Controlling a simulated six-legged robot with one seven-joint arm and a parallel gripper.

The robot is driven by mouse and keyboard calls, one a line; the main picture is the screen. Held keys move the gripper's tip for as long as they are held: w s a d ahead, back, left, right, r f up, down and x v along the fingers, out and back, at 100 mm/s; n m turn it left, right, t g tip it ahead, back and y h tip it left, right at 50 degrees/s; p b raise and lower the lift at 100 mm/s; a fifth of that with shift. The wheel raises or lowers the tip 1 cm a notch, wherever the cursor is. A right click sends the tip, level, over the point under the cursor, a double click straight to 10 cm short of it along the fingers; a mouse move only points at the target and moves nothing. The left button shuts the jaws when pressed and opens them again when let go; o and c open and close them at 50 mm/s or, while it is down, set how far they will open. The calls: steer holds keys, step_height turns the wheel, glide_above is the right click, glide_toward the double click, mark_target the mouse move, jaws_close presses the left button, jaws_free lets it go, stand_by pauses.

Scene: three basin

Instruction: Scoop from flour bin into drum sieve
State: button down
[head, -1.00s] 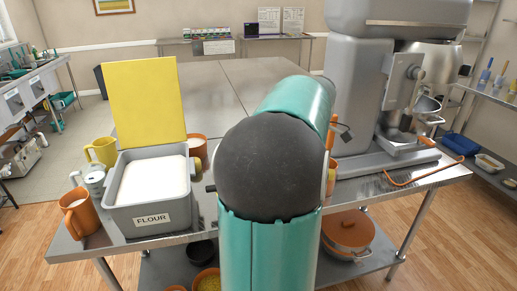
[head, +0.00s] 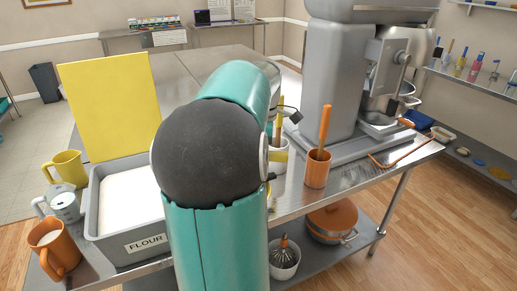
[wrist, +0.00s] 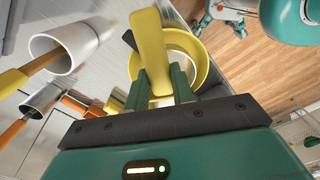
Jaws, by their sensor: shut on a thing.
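The grey flour bin (head: 108,248), labelled FLOUR, stands on the steel table left of my arm. It holds white flour, and its yellow lid (head: 110,105) stands upright behind it. In the wrist view my gripper (wrist: 158,82) is shut on a flat yellow handle (wrist: 151,35). A round yellow rim (wrist: 201,62) with a pale inside lies just beyond the handle; I cannot tell whether they are joined. In the head view my gripper is hidden behind my arm. I cannot make out a drum sieve in either view.
A yellow mug (head: 65,169), a grey metal jug (head: 65,205) and an orange mug (head: 58,252) stand left of the bin. Right of my arm are an orange crock (head: 317,170), a white crock (head: 279,158) and a large mixer (head: 330,80).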

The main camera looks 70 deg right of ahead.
steer(key=shift+s+r, duration=0.15)
steer(key=shift+s, duration=0.55)
steer(key=shift+w, duration=0.2)
steer(key=shift+s+a, duration=0.15)
steer(key=shift+s, duration=0.15)
steer(key=shift+w+g, duration=0.15)
steer(key=shift+g, duration=0.45)
steer(key=shift+w+g, duration=0.5)
steer(key=shift+w, duration=0.05)
steer(key=shift+w+a+g+h, duration=0.15)
steer(key=shift+g+h, duration=0.15)
steer(key=shift+g, duration=0.2)
steer(key=shift+w+a+g+h, duration=0.1)
steer(key=shift+g+h, duration=0.2)
steer(key=shift+g, duration=0.2)
steer(key=w+g, duration=0.1)
steer(key=g, duration=0.1)
steer(key=w+r+g+h, duration=0.1)
steer(key=w+g, duration=0.1)
steer(key=w+a+g, duration=0.1)
steer(key=w+g, duration=0.1)
steer(key=shift+r, duration=0.15)
steer(key=shift+w+a+r+g+h, duration=0.2)
steer(key=shift+w+g+h, duration=0.3)
steer(key=shift+g, duration=0.6)
steer(key=shift+r, duration=0.1)
